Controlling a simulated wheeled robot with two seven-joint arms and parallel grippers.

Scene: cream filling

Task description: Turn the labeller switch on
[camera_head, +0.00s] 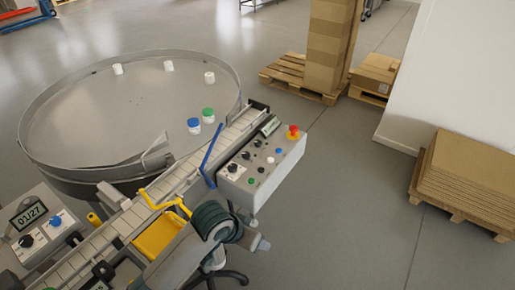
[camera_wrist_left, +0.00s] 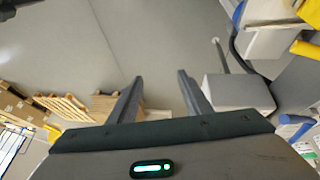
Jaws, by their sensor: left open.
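A grey control box (camera_head: 262,165) stands beside the conveyor in the head view. Its sloped top has a small display, black rotary knobs (camera_head: 233,168), coloured buttons and a red emergency stop on yellow (camera_head: 293,131). A second panel (camera_head: 38,232) at the left shows "01/27", with a black knob (camera_head: 26,241) and a blue button. I cannot read which knob is the labeller switch or its position. My left gripper (camera_wrist_left: 156,80) shows in the left wrist view, open and empty, with floor between its fingers. A light grey box (camera_wrist_left: 238,92) is just right of the fingers. My right gripper is not in view.
A round turntable (camera_head: 130,105) carries several white jars, some with blue or green lids. Cardboard stacks (camera_head: 468,172) stand on pallets at right. Floor between is clear.

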